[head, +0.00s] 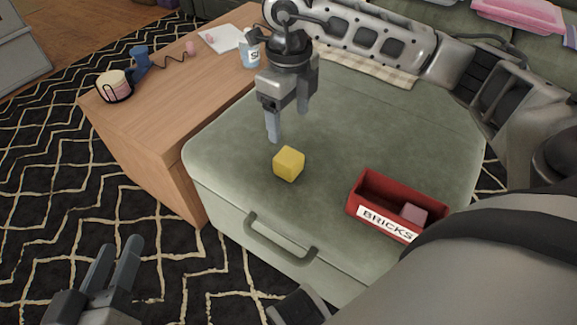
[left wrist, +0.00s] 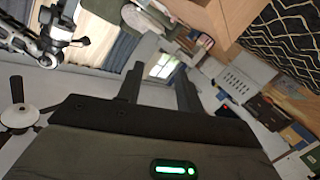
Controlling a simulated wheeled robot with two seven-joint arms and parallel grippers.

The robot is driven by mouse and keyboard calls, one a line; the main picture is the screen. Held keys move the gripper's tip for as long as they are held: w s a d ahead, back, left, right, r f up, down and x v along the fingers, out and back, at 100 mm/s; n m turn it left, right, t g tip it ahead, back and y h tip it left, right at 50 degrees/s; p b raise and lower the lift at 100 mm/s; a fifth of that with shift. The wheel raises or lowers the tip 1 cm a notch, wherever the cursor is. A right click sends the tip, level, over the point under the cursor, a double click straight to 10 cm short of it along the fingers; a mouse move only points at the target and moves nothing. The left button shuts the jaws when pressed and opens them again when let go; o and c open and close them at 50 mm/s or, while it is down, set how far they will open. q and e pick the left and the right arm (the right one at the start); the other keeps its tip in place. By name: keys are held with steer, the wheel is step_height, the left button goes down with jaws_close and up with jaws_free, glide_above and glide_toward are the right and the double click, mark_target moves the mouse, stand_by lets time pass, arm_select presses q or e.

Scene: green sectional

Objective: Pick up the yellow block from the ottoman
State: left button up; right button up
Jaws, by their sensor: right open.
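The yellow block (head: 289,163) sits on the green ottoman (head: 235,150), left of its middle. My right gripper (head: 287,124) hangs above and just behind the block in the head view, pointing down. Its fingers are apart, nothing is between them, and they do not appear to touch the block. My left gripper (head: 113,264) is low at the left, over the patterned rug and away from the ottoman. Its fingers also show in the left wrist view (left wrist: 158,90), apart and empty. The block is not seen in the left wrist view.
A red box (head: 362,195) labelled BRICKS, with a pinkish block (head: 413,213) inside, stands right of the yellow block. The ottoman top around the yellow block is clear.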

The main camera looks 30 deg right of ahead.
mark_target(288, 156)
step_height(288, 156, down, 7)
steer(key=shift+r+b, duration=0.2)
steer(key=shift+b, duration=0.7)
steer(key=shift+f, duration=0.35)
step_height(288, 156, down, 4)
steer(key=shift+r+b, duration=0.2)
steer(key=shift+b, duration=1)
steer(key=shift+f, duration=0.45)
arm_select(q)
steer(key=r+t, duration=0.1)
steer(key=w+r+m+t+h, duration=0.1)
steer(key=r, duration=0.1)
steer(key=w+r+t, duration=0.1)
steer(key=shift+a+r+m+h, duration=0.1)
steer(key=shift+r+m+h, duration=0.2)
steer(key=shift+h, duration=0.1)
arm_select(e)
steer(key=c, duration=1.1)
